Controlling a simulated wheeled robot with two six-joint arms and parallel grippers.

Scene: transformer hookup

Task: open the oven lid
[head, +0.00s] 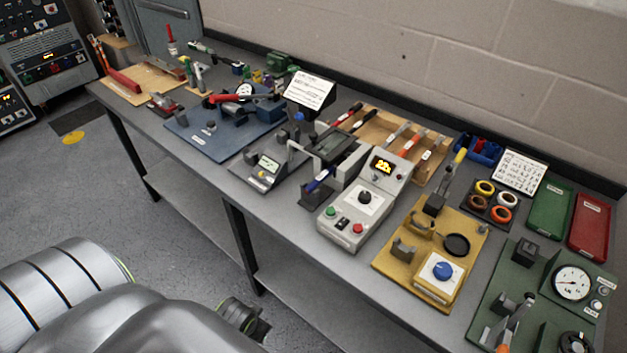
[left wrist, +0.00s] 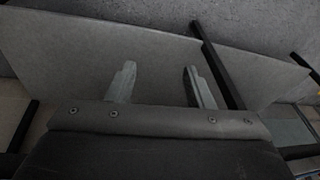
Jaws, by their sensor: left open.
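A grey box with a lit display and a black knob (head: 367,197) stands on the workbench in the head view. Beside it, on its left, is a dark block with a grey bar-like handle (head: 335,150); I cannot tell for sure which of these is the oven or where its lid is. No lid is clearly seen raised. My left gripper (left wrist: 161,85) is open and empty in the left wrist view, over a plain grey surface and well apart from the bench tools. In the head view my left arm is low at the front left, off the bench. My right gripper is not in view.
The long workbench (head: 290,215) is crowded: a blue plate (head: 190,140), a yellow fixture (head: 400,265), a green gauge station (head: 490,310), and green (head: 550,210) and red (head: 588,228) trays. A block wall stands behind. Open floor (head: 130,220) lies in front.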

